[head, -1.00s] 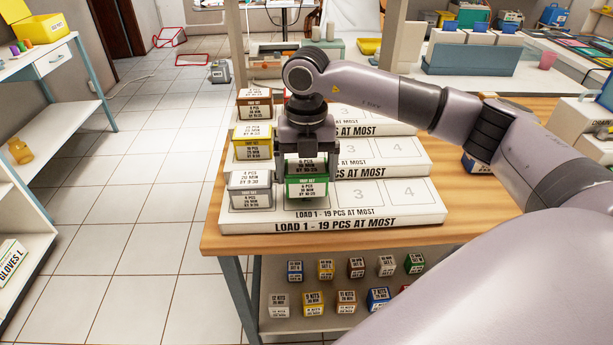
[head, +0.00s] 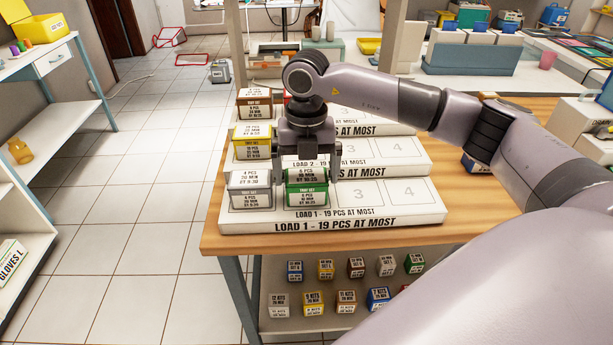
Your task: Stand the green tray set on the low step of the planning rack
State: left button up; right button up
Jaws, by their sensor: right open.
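The green tray set (head: 307,190) is a labelled green and white box. It stands upright on the low step (head: 425,213) of the planning rack, at the front, just right of the grey tray set (head: 250,191). The step reads "LOAD 1 - 19 PCS AT MOST". My right gripper (head: 307,178) points down over the green tray set with its jaws open, one finger at each side of the box. The box's back is hidden by the gripper. My left gripper is out of view.
A yellow tray set (head: 252,142) stands on the middle step and a brown one (head: 255,104) on the top step. Places 3 and 4 on the low step are empty. Small labelled boxes (head: 325,269) fill the shelf below.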

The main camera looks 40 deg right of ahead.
aim_at(306, 176)
notch_tip(306, 176, up, 10)
jog(key=shift+r, duration=0.2)
